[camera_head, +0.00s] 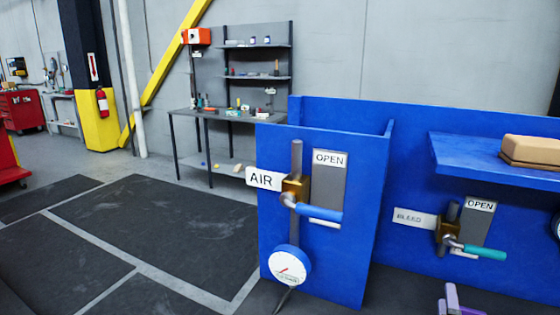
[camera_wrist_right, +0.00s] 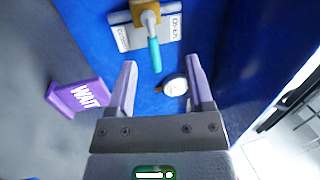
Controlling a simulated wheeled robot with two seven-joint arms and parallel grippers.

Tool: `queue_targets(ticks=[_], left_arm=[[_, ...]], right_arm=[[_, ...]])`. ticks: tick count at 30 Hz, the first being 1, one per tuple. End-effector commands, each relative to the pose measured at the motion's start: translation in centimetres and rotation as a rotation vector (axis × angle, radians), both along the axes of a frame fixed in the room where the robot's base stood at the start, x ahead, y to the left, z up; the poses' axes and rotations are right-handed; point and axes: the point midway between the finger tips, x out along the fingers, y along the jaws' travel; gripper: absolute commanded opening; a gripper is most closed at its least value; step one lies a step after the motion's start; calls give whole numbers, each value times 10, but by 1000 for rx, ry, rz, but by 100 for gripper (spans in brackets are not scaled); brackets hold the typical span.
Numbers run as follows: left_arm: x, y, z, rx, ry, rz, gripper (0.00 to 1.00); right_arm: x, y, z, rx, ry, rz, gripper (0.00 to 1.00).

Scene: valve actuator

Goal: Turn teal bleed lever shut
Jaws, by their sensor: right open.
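The teal bleed lever (camera_head: 484,251) sticks out to the right from a brass valve body on the blue panel, just below an OPEN plate (camera_head: 480,205) and right of a BLEED label (camera_head: 414,218). In the right wrist view the teal lever (camera_wrist_right: 154,55) is ahead of the fingertips, roughly in line with the gap between them. My right gripper (camera_head: 458,298) shows only partly at the bottom edge of the head view, below the lever. In the right wrist view its purple fingers (camera_wrist_right: 161,68) are apart with nothing held. My left gripper is out of sight.
A blue-handled AIR lever (camera_head: 318,213) and a round gauge (camera_head: 290,266) sit on the nearer blue panel. A blue shelf (camera_head: 460,165) bearing a tan block (camera_head: 531,150) juts out above the bleed valve. A purple WAIT tag (camera_wrist_right: 80,96) shows left of the fingers.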

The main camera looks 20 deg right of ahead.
Motion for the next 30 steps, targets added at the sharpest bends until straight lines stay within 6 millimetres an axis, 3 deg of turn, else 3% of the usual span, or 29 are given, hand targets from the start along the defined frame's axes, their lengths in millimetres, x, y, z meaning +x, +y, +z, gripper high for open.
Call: queue_targets(ticks=[8,14,21,30], left_arm=[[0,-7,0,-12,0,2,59],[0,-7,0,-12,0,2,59],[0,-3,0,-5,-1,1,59],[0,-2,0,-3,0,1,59]], right_arm=[[18,67,-24,-184,341,246,67],[10,134,-56,-407,672,490,67],[-39,204,-95,-729,1076,800,67],[-134,251,-114,-1088,1487,1169,67]])
